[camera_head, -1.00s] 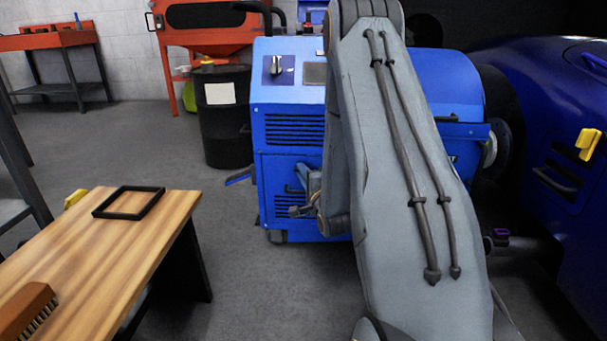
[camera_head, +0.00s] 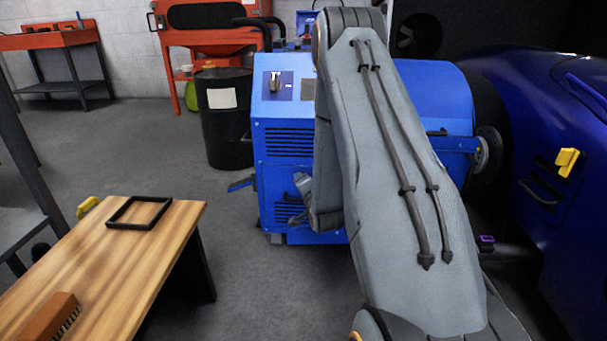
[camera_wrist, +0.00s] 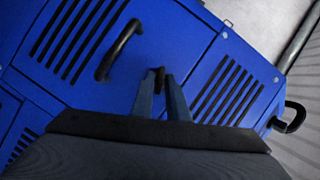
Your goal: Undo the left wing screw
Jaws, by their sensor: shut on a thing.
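In the wrist view my gripper (camera_wrist: 160,88) points at the blue front panel (camera_wrist: 165,40) of the machine. Its two fingers come close together on a small dark piece, which looks like the left wing screw (camera_wrist: 160,74). Only its dark end shows between the fingertips; the rest is hidden. No second wing screw can be made out. In the head view the blue machine (camera_head: 285,118) stands behind my arm, which covers much of its front. The fingertips and the screw cannot be made out there.
A black handle (camera_wrist: 121,48) sits on the panel, left of my fingers. A second black handle (camera_wrist: 290,117) sticks out at the right. A wooden table (camera_head: 110,260) bears a black frame (camera_head: 139,212) and a brush (camera_head: 42,317). A blue car (camera_head: 570,220) stands close at right.

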